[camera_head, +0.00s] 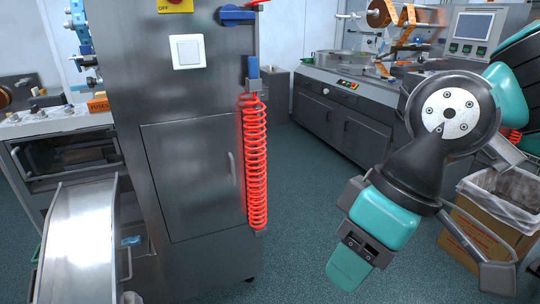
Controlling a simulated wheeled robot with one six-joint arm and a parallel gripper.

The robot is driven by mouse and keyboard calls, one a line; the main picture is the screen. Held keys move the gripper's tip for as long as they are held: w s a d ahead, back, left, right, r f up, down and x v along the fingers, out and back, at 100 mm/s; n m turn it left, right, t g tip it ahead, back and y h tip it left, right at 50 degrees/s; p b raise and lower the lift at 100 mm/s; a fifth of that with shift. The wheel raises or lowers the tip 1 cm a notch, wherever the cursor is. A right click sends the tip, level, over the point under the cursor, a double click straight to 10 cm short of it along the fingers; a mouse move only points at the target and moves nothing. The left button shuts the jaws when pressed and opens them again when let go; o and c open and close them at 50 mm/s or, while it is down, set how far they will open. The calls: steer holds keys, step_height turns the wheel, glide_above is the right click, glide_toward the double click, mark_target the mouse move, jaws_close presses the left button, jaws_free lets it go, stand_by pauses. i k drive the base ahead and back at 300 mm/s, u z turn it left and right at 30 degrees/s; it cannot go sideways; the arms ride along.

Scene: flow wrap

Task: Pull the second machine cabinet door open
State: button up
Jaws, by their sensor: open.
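A tall grey steel machine cabinet (215,75) stands at left of centre. Its square door (188,190) is shut, with a thin upright handle (232,168) near the right edge. A second, longer grey machine (318,78) stands farther back; its lower cabinet doors (361,138) also look shut. I cannot tell from the picture which door the task names. My gripper (358,250), teal and dark grey, is at the lower right in front of the floor. It is open, empty and apart from every door. Its fingers are partly hidden by its own body.
A red coiled hose (256,165) hangs at the tall cabinet's right edge, close to the door handle. A metal chute (80,240) stands at the left. A cardboard bin (490,230) with a clear liner stands behind my arm. The floor (305,190) between the machines is clear.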

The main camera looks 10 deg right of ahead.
mark_target(197, 164)
steer(key=i, duration=1)
steer(key=u, duration=0.35)
